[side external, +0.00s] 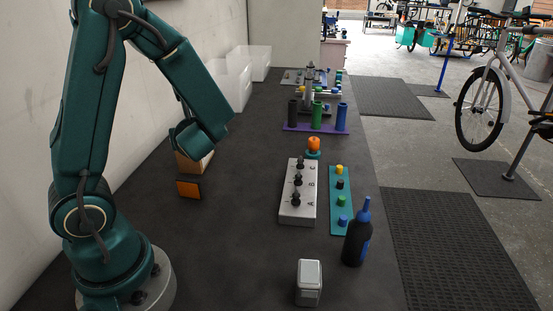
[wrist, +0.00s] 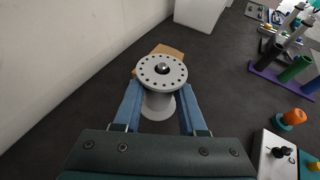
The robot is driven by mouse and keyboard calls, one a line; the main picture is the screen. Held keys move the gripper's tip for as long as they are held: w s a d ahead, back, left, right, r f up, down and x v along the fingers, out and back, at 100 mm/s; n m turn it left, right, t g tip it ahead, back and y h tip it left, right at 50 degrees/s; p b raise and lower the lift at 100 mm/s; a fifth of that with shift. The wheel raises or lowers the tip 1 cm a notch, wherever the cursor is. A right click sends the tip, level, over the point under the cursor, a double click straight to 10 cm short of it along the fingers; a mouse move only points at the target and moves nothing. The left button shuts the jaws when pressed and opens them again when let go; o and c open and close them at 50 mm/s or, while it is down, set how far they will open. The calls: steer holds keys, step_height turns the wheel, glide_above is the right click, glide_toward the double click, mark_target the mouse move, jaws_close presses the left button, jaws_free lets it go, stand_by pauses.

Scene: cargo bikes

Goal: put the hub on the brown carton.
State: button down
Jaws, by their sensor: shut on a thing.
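The brown carton (side external: 193,163) stands under my wrist in the side external view. Its tan edge (wrist: 168,49) shows behind the hub in the wrist view. The hub hides most of the carton there, so I cannot tell whether they touch. The fingers and hub are hidden by my wrist in the side external view.
An orange panel with dark edges (side external: 189,188) is just in front of the carton. White bins (side external: 236,82) stand along the wall. A lettered grey block (side external: 298,205), a teal strip (side external: 341,215) and a dark bottle (side external: 357,240) are to the right. Dark table between is clear.

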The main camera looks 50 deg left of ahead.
steer(key=shift+s+a+r, duration=0.1)
steer(key=shift+s+r, duration=0.05)
steer(key=shift+s, duration=0.05)
steer(key=s+a+r+n+g, duration=0.7)
steer(key=a+r+g, duration=0.1)
steer(key=a, duration=0.4)
steer(key=shift+y, duration=0.3)
steer(key=w+f, duration=0.2)
steer(key=w, duration=0.1)
steer(key=w+d+f, duration=0.1)
steer(key=w+f, duration=0.1)
steer(key=w, duration=0.2)
steer(key=w+d+f, duration=0.1)
steer(key=w+f, duration=0.1)
steer(key=w, duration=0.1)
steer(key=shift+w+f, duration=0.15)
steer(key=shift+w, duration=0.15)
steer(key=shift+w+f, duration=0.1)
steer(key=shift+f, duration=1.95)
steer(key=shift+f, duration=0.1)
steer(key=shift+c, duration=2.3)
jaws_free()
